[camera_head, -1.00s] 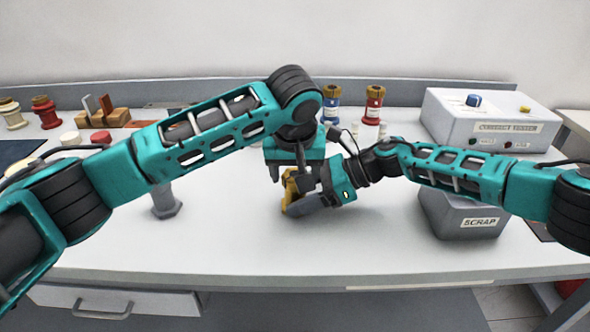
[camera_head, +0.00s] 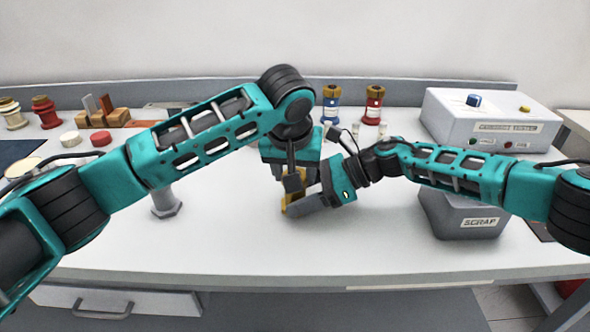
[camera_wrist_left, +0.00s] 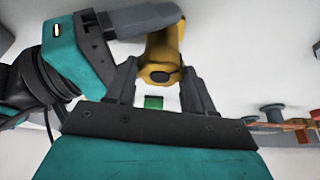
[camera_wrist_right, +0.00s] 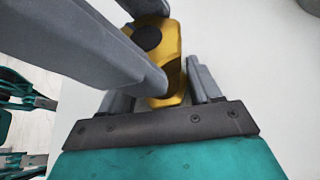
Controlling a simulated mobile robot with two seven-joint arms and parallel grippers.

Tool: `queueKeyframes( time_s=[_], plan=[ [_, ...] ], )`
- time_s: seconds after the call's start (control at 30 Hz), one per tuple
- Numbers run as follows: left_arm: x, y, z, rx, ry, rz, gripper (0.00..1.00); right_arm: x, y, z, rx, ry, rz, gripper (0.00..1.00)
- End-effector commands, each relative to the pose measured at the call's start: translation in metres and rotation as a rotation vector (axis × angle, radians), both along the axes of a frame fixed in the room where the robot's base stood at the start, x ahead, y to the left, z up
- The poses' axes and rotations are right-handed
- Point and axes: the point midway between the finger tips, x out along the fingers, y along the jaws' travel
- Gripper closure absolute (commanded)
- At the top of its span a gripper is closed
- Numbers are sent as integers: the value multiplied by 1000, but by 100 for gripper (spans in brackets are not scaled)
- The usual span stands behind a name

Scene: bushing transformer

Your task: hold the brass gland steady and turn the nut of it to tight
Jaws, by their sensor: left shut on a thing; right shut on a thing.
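The brass gland (camera_head: 292,206) is yellow-gold and is held just above the bench near the middle, largely hidden by my fingers in the head view. My left gripper (camera_head: 293,186) comes down from above and is shut on the gland's upper end. In the left wrist view the gland (camera_wrist_left: 163,52) shows between its fingers, with a dark round opening in the near end, probably the nut (camera_wrist_left: 159,75). My right gripper (camera_head: 305,204) reaches in from the right and is shut on the gland's body. The right wrist view shows the gland (camera_wrist_right: 170,62) among grey fingers that partly cover it.
A grey box marked SCRAP (camera_head: 465,215) stands right, below a white tester box (camera_head: 490,120). A grey post (camera_head: 166,200) stands left. The front of the bench is clear.

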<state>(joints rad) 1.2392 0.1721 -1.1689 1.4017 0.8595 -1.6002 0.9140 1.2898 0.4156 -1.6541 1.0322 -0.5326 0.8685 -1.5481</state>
Motion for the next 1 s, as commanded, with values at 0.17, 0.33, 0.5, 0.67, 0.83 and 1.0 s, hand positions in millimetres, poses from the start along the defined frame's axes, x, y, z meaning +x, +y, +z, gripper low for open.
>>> queueKeyframes(
  time_s=[0.17, 0.33, 0.5, 0.67, 0.83, 1.0],
  plan=[
    [0, 1, 0, -3, 3, -141, 77, 0, 0, 0, -1, -1, 0, 54],
    [1, 2, 0, -3, 1, -300, 77, 0, -1, 0, -1, -2, -1, 54],
    [1, 3, 0, -4, 2, -462, 77, 1, -1, 0, -1, -2, -1, 54],
    [2, 4, 0, -4, 2, -614, 77, 1, -1, 0, -1, -1, -2, 54],
    [3, 4, 0, -4, 2, -775, 77, 1, -1, 0, -2, -1, -3, 54],
    [4, 5, 1, -4, 1, -936, 77, 1, -1, 0, -2, -1, -3, 54]
  ],
)
